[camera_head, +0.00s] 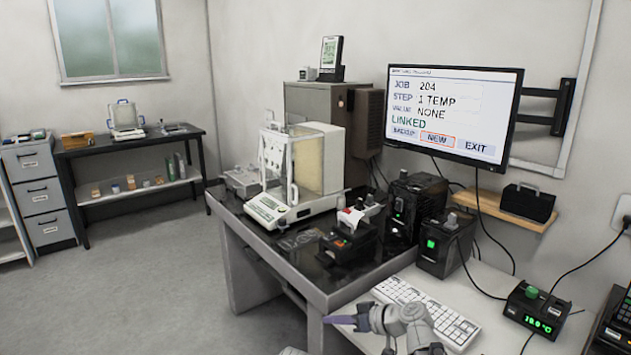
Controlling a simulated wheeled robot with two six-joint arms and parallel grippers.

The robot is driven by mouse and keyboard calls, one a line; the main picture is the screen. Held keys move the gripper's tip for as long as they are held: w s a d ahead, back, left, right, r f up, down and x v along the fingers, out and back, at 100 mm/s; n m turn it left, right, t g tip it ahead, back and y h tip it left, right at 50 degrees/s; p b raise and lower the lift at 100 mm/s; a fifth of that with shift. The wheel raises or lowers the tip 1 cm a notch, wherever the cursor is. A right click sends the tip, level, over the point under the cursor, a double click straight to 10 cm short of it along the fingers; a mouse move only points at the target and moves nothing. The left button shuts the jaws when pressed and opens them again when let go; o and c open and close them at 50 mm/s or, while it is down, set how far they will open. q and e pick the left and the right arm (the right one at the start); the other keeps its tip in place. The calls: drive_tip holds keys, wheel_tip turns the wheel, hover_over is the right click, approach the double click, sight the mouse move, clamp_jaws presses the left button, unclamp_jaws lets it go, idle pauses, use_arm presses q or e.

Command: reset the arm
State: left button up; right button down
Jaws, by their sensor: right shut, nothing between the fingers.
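My right gripper (342,320) is at the bottom middle of the head view, at the end of my grey right arm (405,318). It points left, with its purple-tipped fingers shut and nothing held. It shows in front of the weighing table's front edge and left of the white keyboard (428,313). My left gripper and left arm are not in view.
The dark-topped weighing table (296,264) bears a balance with a glass case (272,158) and several black devices. A wall monitor (452,110) reads JOB 204, STEP 1 TEMP, VALUE NONE, LINKED. A green-lit display box (537,309) stands at right. Open floor (140,285) lies at left.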

drive_tip(key=s+d+f+m+g+h, duration=0.3)
drive_tip(key=s+d+f+h, duration=0.25)
drive_tip(key=s, duration=0.25)
drive_tip(key=s+d+f+m+g+h, duration=0.3)
drive_tip(key=s+d+f+m+h, duration=0.15)
drive_tip(key=s+d+f, duration=0.35)
drive_tip(key=s+a+r+n+h, duration=0.2)
drive_tip(key=s+a+n, duration=0.3)
drive_tip(key=a, duration=0.7)
wheel_tip(320, 180, up, 18)
drive_tip(key=s+p, duration=0.1)
drive_tip(key=p, duration=1.7)
drive_tip(key=shift+a+g, duration=0.15)
drive_tip(key=shift+g, duration=0.25)
drive_tip(key=shift+s+f+m, duration=0.1)
drive_tip(key=shift+f+m, duration=0.05)
drive_tip(key=shift+m, duration=0.1)
